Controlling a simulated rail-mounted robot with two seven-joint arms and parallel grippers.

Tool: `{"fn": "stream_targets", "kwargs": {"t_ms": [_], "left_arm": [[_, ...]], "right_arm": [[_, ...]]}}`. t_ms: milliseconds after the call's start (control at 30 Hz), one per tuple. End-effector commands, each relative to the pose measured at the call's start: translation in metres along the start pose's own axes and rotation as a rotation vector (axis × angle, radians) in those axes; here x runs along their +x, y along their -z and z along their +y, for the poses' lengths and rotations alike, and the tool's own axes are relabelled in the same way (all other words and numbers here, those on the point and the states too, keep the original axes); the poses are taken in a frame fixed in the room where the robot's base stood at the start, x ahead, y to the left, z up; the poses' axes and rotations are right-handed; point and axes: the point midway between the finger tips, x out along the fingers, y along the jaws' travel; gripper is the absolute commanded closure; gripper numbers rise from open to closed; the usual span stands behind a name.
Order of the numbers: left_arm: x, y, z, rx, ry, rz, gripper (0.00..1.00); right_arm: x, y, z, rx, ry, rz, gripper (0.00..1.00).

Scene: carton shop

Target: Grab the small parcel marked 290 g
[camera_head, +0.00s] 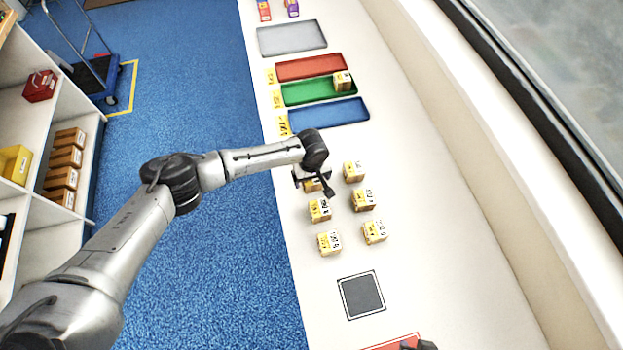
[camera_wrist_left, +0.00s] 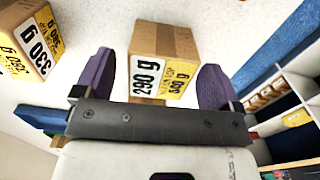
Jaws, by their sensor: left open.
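The small parcel marked 290 g (camera_wrist_left: 160,60) is a brown carton with a white 290 g label beside a yellow label whose figure I cannot read surely. In the left wrist view it stands upright between the two purple fingers of my left gripper (camera_wrist_left: 164,78), with gaps at both sides. My left gripper is open. In the head view the left gripper (camera_head: 313,181) is over the parcel (camera_head: 312,186) at the left edge of the white counter and partly hides it.
Several similar parcels stand close by, among them one marked 330 g (camera_wrist_left: 32,45) and one at the right (camera_head: 353,171). Blue (camera_head: 330,112), green (camera_head: 300,94) and red (camera_head: 310,68) trays lie farther back. A dark grey pad (camera_head: 361,295) is nearer; the counter's right side is clear.

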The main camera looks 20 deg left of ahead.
Motion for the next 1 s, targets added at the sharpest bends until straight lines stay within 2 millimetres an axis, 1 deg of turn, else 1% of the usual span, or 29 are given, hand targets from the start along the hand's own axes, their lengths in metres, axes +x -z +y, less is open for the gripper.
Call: {"fn": "stream_targets", "kwargs": {"t_ms": [100, 200, 500, 1000], "left_arm": [[0.014, 0.000, 0.000, 0.000, 0.001, -0.001, 0.11], [0.020, 0.000, 0.000, -0.001, 0.001, 0.000, 0.11], [0.024, 0.000, 0.000, 0.000, -0.001, 0.000, 0.11], [0.023, 0.000, 0.000, 0.000, 0.000, 0.000, 0.58]], "right_arm": [[-0.001, 0.000, 0.000, 0.000, 0.000, 0.000, 0.57], [-0.002, 0.001, 0.000, 0.000, 0.000, 0.000, 0.57], [-0.001, 0.001, 0.000, 0.000, 0.000, 0.000, 0.57], [-0.001, 0.001, 0.000, 0.000, 0.000, 0.000, 0.57]]}}
